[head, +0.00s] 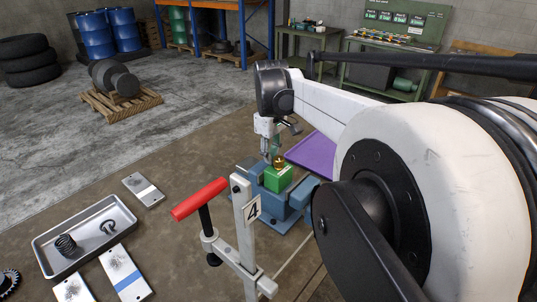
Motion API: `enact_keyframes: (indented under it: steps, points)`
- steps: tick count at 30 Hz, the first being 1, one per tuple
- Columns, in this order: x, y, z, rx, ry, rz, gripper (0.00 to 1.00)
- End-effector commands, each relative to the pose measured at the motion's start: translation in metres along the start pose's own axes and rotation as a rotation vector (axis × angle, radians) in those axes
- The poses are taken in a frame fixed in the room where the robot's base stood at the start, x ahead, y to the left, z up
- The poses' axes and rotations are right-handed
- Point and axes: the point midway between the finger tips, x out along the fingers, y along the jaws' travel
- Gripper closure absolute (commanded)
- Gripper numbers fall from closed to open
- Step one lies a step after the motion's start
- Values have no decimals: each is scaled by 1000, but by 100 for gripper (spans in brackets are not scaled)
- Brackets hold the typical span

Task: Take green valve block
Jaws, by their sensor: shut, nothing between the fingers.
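The green valve block (280,178) sits in a blue vise-like fixture (297,201) near the middle of the head view. A small brass-coloured part (279,163) shows on top of the block. My gripper (270,158) is right above the block, pointing down, close to the brass part. Its fingers are shut with nothing held. Whether the fingertips touch the brass part or the block cannot be told at this size.
A clamp with a red handle (200,199) and a post marked 4 (247,225) stands in front of the fixture. A purple mat (313,154) lies behind it. A grey tray (49,243) with a spring and a hook-like part is at the lower left.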

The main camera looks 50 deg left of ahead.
Motion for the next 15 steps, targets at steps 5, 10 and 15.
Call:
enact_keyframes:
  steps: [5, 10, 15]
  points:
    - [0, 0, 1, 0, 0, 0, 100]
    - [2, 0, 12, 0, 0, 0, 100]
    - [0, 0, 16, -1, 0, 0, 100]
